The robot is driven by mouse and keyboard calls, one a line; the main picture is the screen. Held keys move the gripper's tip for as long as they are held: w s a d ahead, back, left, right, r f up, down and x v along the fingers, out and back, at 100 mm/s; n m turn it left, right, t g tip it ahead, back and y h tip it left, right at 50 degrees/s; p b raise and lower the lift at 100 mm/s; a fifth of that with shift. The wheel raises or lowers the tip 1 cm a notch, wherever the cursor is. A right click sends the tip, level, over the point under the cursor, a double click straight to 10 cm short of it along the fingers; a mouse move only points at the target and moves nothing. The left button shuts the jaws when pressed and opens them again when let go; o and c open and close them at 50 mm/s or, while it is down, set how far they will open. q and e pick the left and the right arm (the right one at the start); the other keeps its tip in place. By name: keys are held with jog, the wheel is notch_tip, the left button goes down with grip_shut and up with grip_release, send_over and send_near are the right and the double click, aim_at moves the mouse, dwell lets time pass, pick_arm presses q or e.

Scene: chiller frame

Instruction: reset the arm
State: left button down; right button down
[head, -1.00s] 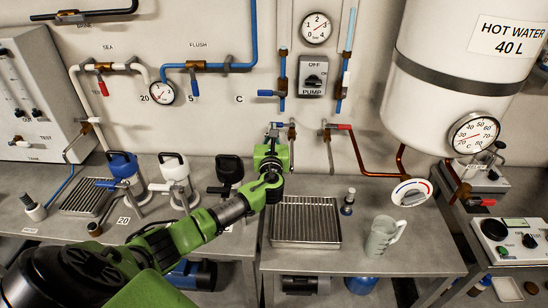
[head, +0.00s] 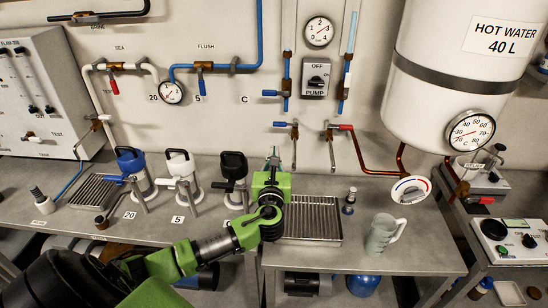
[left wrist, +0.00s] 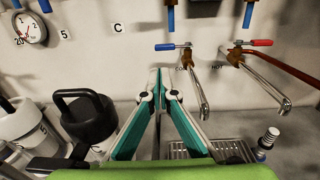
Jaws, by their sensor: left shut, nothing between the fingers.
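My left gripper (head: 273,157) is over the back of the bench, in front of the wall. In the left wrist view its teal fingers (left wrist: 157,76) are together with nothing between them. It is left of and below the blue-handled cold tap (head: 283,124), and apart from it. My green left arm reaches up from the lower left of the head view. My right gripper is not in either view.
A ribbed drain tray (head: 313,220) lies just right of my arm. A jug (head: 384,235) and a small bottle (head: 349,200) stand farther right. Black (head: 233,168), white (head: 180,165) and blue (head: 130,162) lidded canisters stand left. The red-handled hot tap (head: 345,127) projects from the wall.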

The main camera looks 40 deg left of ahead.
pick_arm(q)
jog(key=s+d+f+n+g+h, duration=0.25)
jog(key=s+d+f+n, duration=0.25)
jog(key=s+f+n, duration=0.25)
jog(key=s+d+f+n+g+h, duration=0.2)
jog(key=s+d+f+n+g, duration=0.25)
jog(key=s+f+n, duration=0.35)
jog(key=s+d+f+n+g+h, duration=0.1)
jog(key=s+d+n+g+h, duration=0.15)
jog(key=s+d+n, duration=0.55)
jog(key=s+d+f+n+g+h, duration=0.2)
jog(key=s+d+n+h, duration=0.15)
jog(key=s, duration=0.85)
notch_tip(320, 180, down, 24)
jog(key=s+f+g, duration=0.1)
jog(key=s+a+f+g, duration=0.1)
jog(key=s+a+f, duration=0.1)
jog(key=s+f, duration=1.5)
jog(key=shift+s+a+f+y+b, duration=0.15)
jog(key=shift+s+a+y+b, duration=0.15)
jog(key=shift+a+y, duration=0.1)
jog(key=shift+g, duration=0.25)
